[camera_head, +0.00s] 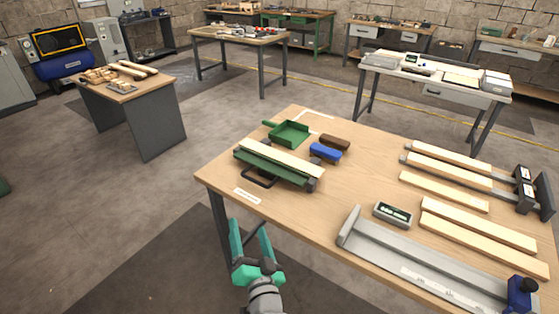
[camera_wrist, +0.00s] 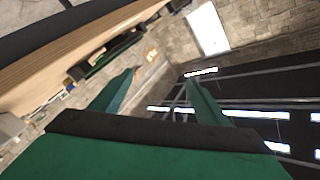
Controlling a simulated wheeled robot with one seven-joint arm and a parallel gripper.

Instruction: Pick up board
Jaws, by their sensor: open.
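Several pale wooden boards lie on the wooden workbench (camera_head: 330,215). One board (camera_head: 280,157) rests on a green and black fixture (camera_head: 262,165) at the bench's left. Another board (camera_head: 443,192) lies flat on the right half, with two boards (camera_head: 449,172) (camera_head: 451,155) on a dark rack behind it. Two more boards (camera_head: 478,223) (camera_head: 482,246) lie nearer the front. My green gripper (camera_head: 254,238) is in front of the bench's left front edge, apart from every board. In the wrist view its fingers (camera_wrist: 160,88) are spread, with nothing between them.
A green dustpan (camera_head: 288,133), a blue-and-brown brush or block (camera_head: 326,152) and a small grey display box (camera_head: 393,214) are on the bench. A long grey channel (camera_head: 415,258) lies along the front edge. The bench middle is clear. Other tables stand behind.

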